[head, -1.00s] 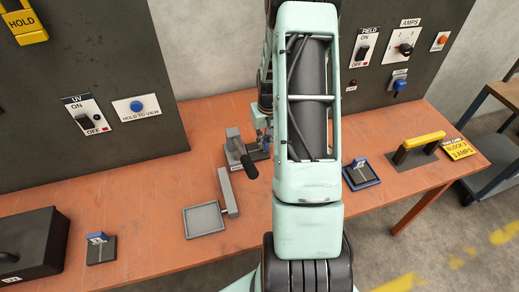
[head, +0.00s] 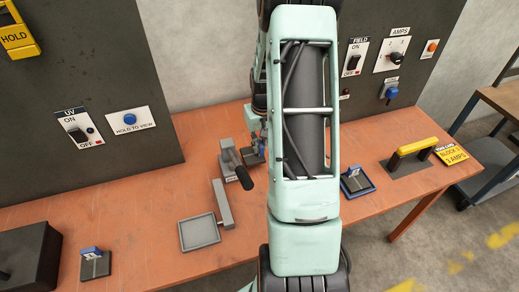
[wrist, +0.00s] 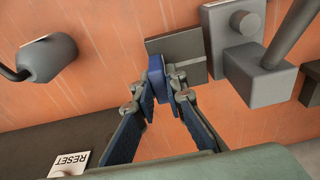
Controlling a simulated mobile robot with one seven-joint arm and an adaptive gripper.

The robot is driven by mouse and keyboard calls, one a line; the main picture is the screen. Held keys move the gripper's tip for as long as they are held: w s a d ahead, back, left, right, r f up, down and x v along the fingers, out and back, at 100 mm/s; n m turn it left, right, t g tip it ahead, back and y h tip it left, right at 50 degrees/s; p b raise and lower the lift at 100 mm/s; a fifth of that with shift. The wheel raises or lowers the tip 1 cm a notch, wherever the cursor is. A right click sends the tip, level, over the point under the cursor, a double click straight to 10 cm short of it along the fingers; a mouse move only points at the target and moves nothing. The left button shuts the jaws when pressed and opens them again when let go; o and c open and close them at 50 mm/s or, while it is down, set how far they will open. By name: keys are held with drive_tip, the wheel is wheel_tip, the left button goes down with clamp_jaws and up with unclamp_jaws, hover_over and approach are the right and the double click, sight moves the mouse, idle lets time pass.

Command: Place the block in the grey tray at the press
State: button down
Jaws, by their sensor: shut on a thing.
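In the wrist view my gripper (wrist: 160,92) has its two fingers closed on a blue block (wrist: 155,70), which I take to be the task's block. The block is over or at the edge of a dark grey plate (wrist: 188,44) beside the grey press body (wrist: 236,38); I cannot tell whether it touches the plate. In the head view the press (head: 230,158) stands at mid-bench with a black handle, and my arm hides most of the gripper. The shallow grey tray (head: 187,236) lies empty in front of the press, next to a grey bar.
Small blue-topped stands sit on the orange bench at left (head: 96,263) and right (head: 355,182) of my arm. A black box (head: 28,255) is at the left front. A yellow handle (head: 422,144) is at right. Dark switch panels rise behind.

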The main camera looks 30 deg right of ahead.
drive_tip(key=s+r, duration=0.1)
drive_tip(key=s+a+r, duration=0.1)
drive_tip(key=r, duration=0.1)
drive_tip(key=s+r, duration=0.1)
drive_tip(key=shift+s+a+r, duration=0.2)
drive_tip(key=shift+s+r, duration=0.1)
drive_tip(key=shift+r, duration=0.1)
drive_tip(key=s+a+r, duration=0.3)
drive_tip(key=s+r, duration=0.1)
drive_tip(key=s, duration=0.5)
drive_tip(key=shift+a+r+b, duration=0.15)
drive_tip(key=shift+a+b, duration=0.1)
drive_tip(key=shift+b, duration=0.2)
